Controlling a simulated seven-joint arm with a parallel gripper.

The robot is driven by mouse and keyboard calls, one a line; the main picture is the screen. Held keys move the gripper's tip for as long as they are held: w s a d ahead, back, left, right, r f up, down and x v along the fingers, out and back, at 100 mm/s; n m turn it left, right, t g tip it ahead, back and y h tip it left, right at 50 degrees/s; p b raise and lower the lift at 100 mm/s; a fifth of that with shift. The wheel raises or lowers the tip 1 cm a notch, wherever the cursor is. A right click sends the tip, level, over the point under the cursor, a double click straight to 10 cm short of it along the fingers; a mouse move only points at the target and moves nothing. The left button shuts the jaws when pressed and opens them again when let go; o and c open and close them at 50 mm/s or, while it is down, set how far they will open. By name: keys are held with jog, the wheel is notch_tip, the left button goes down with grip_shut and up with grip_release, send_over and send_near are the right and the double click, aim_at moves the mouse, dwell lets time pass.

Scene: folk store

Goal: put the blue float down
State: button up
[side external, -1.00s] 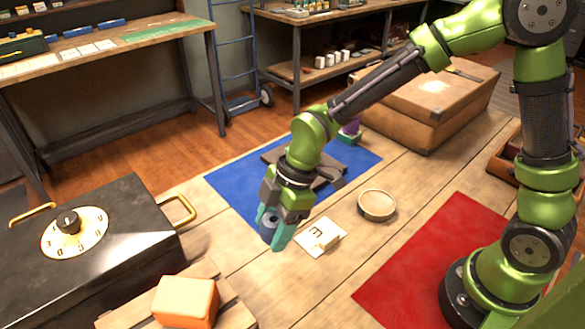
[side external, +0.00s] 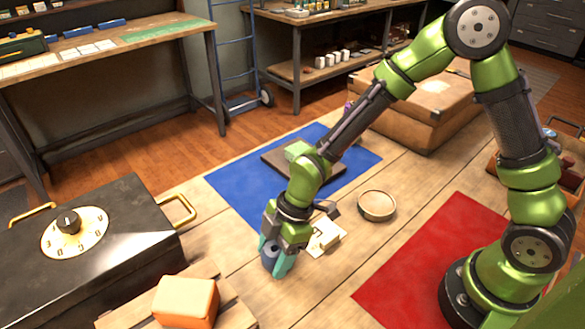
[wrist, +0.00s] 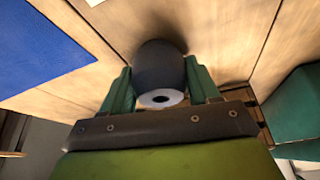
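The blue float (side external: 269,255) is a small, dark blue rounded piece between the fingers of my gripper (side external: 276,258). In the wrist view the float (wrist: 161,65) looks dark, with a pale ring and a hole at its near end. The teal fingers of my gripper (wrist: 160,85) stand on both sides of it and appear to press on it. It is low over the bare wooden table, left of the white card. I cannot tell whether its underside touches the wood.
A blue mat (side external: 228,188) lies behind, and a red mat (side external: 415,270) lies to the right. A white card (side external: 318,246) with a pale block and a round dish (side external: 377,205) are nearby. A black safe (side external: 110,255) and an orange block (side external: 186,301) stand to the left.

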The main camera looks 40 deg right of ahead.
jog(key=o, duration=0.4)
jog(key=shift+o, duration=0.2)
jog(key=w+v, duration=0.1)
jog(key=v, duration=1.1)
jog(key=s+d+r+m+t+h, duration=0.1)
jog(key=s+d+r+m+t, duration=0.2)
jog(key=m, duration=0.7)
jog(key=s+d+r+m+t+h, duration=0.1)
jog(key=s+d+r+m+t, duration=0.2)
jog(key=s+d+r+m, duration=0.4)
jog(key=d+r+m, duration=0.2)
jog(key=d+m, duration=0.1)
jog(key=d, duration=0.2)
jog(key=shift+s+d+r+h, duration=0.15)
jog(key=shift+s+r+h, duration=0.15)
jog(key=shift+s, duration=0.05)
